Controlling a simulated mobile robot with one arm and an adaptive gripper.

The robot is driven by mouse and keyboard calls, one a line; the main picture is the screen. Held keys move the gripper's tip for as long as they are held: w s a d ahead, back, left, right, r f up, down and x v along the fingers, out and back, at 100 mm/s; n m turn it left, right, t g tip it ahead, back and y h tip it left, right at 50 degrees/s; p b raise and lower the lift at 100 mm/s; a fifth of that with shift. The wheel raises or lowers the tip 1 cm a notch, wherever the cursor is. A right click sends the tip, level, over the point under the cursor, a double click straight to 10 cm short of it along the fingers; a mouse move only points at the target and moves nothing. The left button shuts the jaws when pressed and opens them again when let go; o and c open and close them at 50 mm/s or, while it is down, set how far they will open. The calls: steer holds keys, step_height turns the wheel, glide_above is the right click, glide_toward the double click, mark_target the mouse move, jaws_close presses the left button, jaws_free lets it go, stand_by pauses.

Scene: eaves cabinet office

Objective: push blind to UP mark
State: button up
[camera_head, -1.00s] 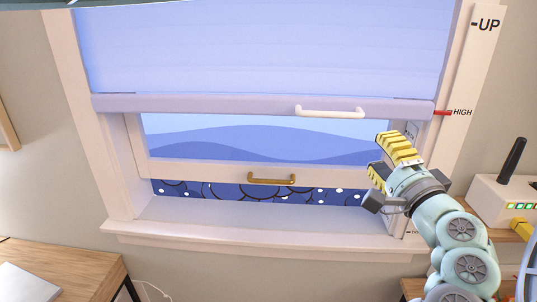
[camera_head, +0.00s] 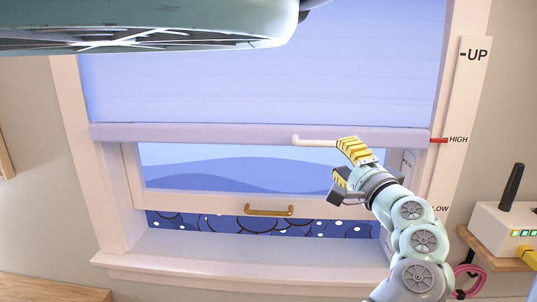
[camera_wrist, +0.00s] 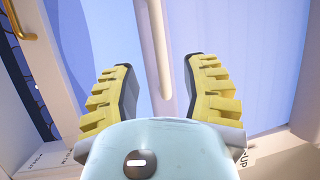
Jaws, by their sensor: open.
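The pale lavender blind (camera_head: 260,85) covers the upper window. Its bottom rail (camera_head: 220,133) is about level with the red pointer (camera_head: 438,141) near the HIGH label. A white bar handle (camera_head: 312,141) is on the rail; its right end is hidden behind my gripper. In the wrist view, a pale bar (camera_wrist: 156,40) runs between the open yellow fingers; contact cannot be told.
A lower sash with a brass handle (camera_head: 269,210) is below the blind. The window sill (camera_head: 230,270) is under it. A white router (camera_head: 503,228) with a black antenna stands on a shelf at right. The wall is close by the frame.

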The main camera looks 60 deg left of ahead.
mark_target(330, 146)
steer(key=p+x, duration=0.2)
steer(key=x, duration=0.4)
steer(key=shift+w+r, duration=0.1)
steer(key=shift+w, duration=0.05)
steer(key=shift+w+a+p, duration=0.15)
steer(key=shift+a+p, duration=0.15)
steer(key=shift+a, duration=0.1)
steer(key=shift+o, duration=0.4)
jaws_close()
